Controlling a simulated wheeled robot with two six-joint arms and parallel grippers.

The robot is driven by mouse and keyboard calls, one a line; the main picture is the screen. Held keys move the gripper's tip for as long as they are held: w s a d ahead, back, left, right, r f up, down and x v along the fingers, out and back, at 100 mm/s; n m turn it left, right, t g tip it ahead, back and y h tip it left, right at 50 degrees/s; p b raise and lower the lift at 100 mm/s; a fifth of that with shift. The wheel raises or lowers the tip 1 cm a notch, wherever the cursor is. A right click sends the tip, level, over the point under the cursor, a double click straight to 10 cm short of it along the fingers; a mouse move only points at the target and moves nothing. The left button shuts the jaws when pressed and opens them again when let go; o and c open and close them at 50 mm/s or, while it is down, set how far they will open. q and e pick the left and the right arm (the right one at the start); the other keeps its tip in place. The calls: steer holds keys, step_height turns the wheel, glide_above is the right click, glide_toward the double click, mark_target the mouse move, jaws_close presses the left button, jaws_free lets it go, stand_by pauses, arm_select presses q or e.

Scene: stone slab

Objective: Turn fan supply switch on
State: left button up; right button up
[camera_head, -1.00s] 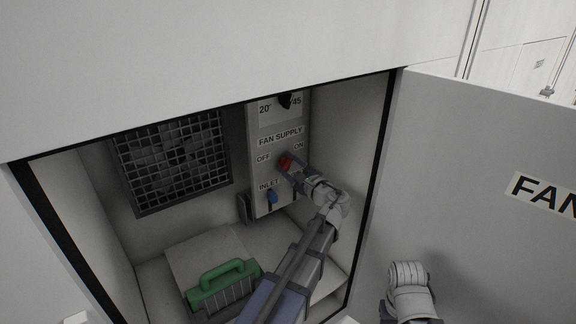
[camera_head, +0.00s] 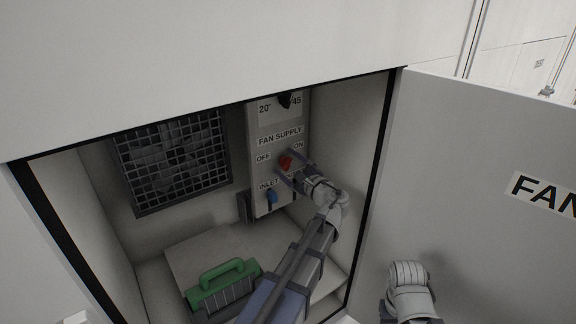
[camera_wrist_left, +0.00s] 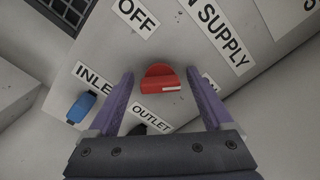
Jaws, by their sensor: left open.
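The fan supply switch (camera_head: 286,162) is a red knob on a grey control panel inside the cabinet, between the OFF and ON labels. It also shows in the left wrist view (camera_wrist_left: 160,79), with a white mark on its edge; I cannot tell surely which label it points to. My left gripper (camera_head: 288,164) is open at the panel, with its fingers apart on either side of the knob. In the left wrist view my gripper (camera_wrist_left: 161,75) shows a clear gap between each finger and the knob. One finger partly covers the ON label.
A blue inlet knob (camera_head: 272,197) sits below the switch and a black dial (camera_head: 286,101) above. A fan grille (camera_head: 173,160) is on the back wall. A green-handled block (camera_head: 226,286) stands on the cabinet floor. The open door (camera_head: 480,190) is at the right.

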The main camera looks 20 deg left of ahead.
arm_select(q)
steer(key=v, duration=0.8)
stand_by(0.4)
steer(key=s+d+f+n+g+h, duration=0.25)
steer(key=s+d+f+h, duration=0.2)
steer(key=f, duration=0.25)
steer(key=s+d+f+n+g+h, duration=0.2)
steer(key=s+d+f+n+h, duration=0.15)
steer(key=s+f, duration=0.35)
steer(key=s+d+f+n+g+h, duration=0.2)
steer(key=s+d+f+h, duration=0.1)
steer(key=s+d+f, duration=0.1)
steer(key=s+d+f+n+g+h, duration=0.2)
steer(key=s+d+f+h, duration=0.1)
steer(key=s+d, duration=0.4)
steer(key=d, duration=0.2)
steer(key=shift+s+d+f+g, duration=0.15)
steer(key=shift+d+f+g, duration=0.15)
steer(key=shift+f+g, duration=0.1)
